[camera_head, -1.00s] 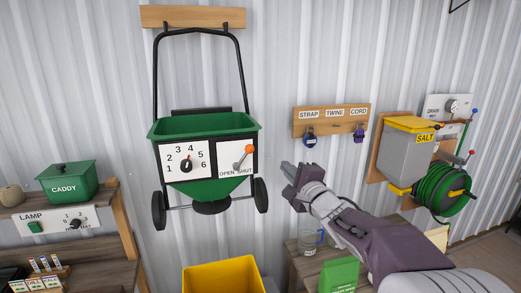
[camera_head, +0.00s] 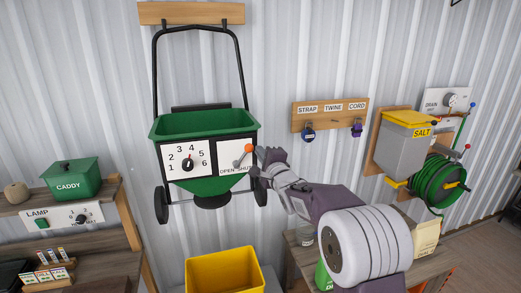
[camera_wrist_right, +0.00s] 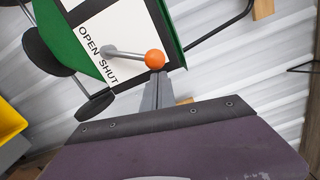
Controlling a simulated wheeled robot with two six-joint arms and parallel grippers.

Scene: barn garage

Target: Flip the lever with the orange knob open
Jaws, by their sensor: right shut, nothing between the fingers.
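The lever's orange knob (camera_head: 249,148) is on the white OPEN/SHUT plate (camera_head: 230,158) at the front of the green spreader (camera_head: 205,125). The lever leans up and right, with the knob on the SHUT side. My right gripper (camera_head: 268,155) is shut and empty, just right of the knob. In the right wrist view the orange knob (camera_wrist_right: 154,59) shows just beyond the tips of the shut fingers (camera_wrist_right: 157,77). I cannot tell whether they touch. The grey lever arm (camera_wrist_right: 125,52) runs left from the knob. My left gripper is not in view.
A numbered dial (camera_head: 187,165) sits left of the lever plate. The spreader hangs on the corrugated wall. Below it is a yellow bin (camera_head: 225,272). A board with hooks (camera_head: 330,116) and a salt box (camera_head: 405,150) are to the right.

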